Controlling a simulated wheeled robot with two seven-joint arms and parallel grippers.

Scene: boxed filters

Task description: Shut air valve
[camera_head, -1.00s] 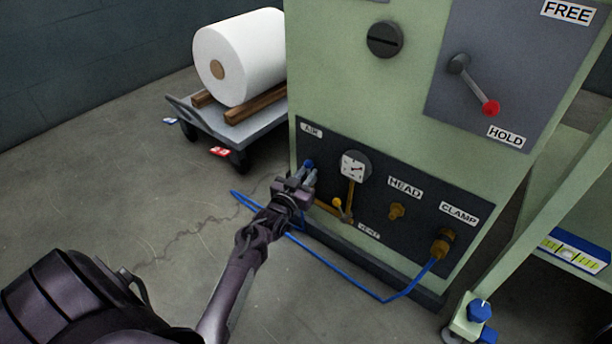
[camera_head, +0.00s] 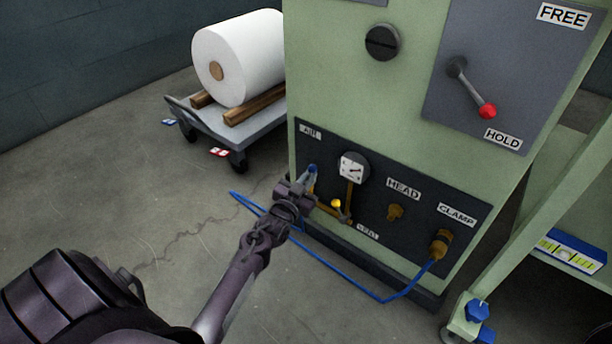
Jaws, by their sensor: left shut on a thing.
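The air valve's blue handle (camera_head: 312,169) shows at the left end of the dark panel (camera_head: 372,182), below the AIR label (camera_head: 310,132). My left gripper (camera_head: 308,182) is at this valve, shut on the blue handle. The gripper and wrist hide most of the valve body, so I cannot tell the handle's exact angle. A white gauge (camera_head: 353,168) sits just right of the valve, above brass piping. My right gripper is out of view.
A small yellow-handled vent valve (camera_head: 337,205) is close right of my gripper. A blue hose (camera_head: 345,283) runs from the CLAMP fitting (camera_head: 440,245) across the floor. A cart (camera_head: 235,138) carries a white roll (camera_head: 240,58). A red-knobbed lever (camera_head: 487,111) is above right.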

